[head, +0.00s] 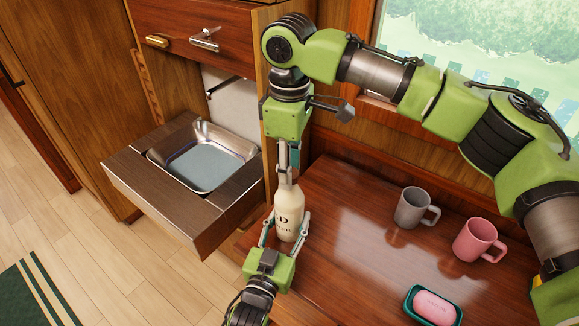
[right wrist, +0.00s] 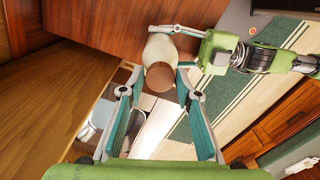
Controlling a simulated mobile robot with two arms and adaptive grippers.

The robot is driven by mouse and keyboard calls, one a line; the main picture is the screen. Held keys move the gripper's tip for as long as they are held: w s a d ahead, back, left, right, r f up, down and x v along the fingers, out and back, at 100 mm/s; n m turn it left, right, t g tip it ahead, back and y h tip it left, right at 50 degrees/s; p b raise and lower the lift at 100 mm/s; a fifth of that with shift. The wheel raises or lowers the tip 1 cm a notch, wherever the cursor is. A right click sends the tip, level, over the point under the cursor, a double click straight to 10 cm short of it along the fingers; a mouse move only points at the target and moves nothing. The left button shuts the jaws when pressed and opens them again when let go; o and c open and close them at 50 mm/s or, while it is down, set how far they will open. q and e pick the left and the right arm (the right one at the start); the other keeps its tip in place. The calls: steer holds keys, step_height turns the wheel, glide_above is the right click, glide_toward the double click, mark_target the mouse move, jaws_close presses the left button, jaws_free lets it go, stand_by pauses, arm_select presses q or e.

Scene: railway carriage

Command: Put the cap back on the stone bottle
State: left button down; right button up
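The cream stone bottle (head: 289,212), with dark lettering, stands upright at the table's left edge. My left gripper (head: 286,228) is shut on its body from below in the picture, one finger on each side. My right gripper (head: 287,178) points straight down over the bottle's neck. In the right wrist view, the round brown cap (right wrist: 159,77) sits between the fingertips of my right gripper, which close in on it from both sides, in line with the bottle's mouth. The cap hides the mouth, so I cannot tell how far it is seated.
A grey mug (head: 411,208), a pink mug (head: 474,241) and a teal dish (head: 412,291) with pink soap (head: 434,307) stand on the wooden table (head: 345,265) to the right. A metal sink (head: 203,160) is at the left. The table's middle is clear.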

steer(key=shift+o, duration=0.8)
steer(key=shift+r, duration=0.15)
step_height(320, 180, up, 12)
arm_select(q)
steer(key=c, duration=1.1)
jaws_free()
steer(key=shift+o, duration=0.2)
steer(key=v, duration=1.2)
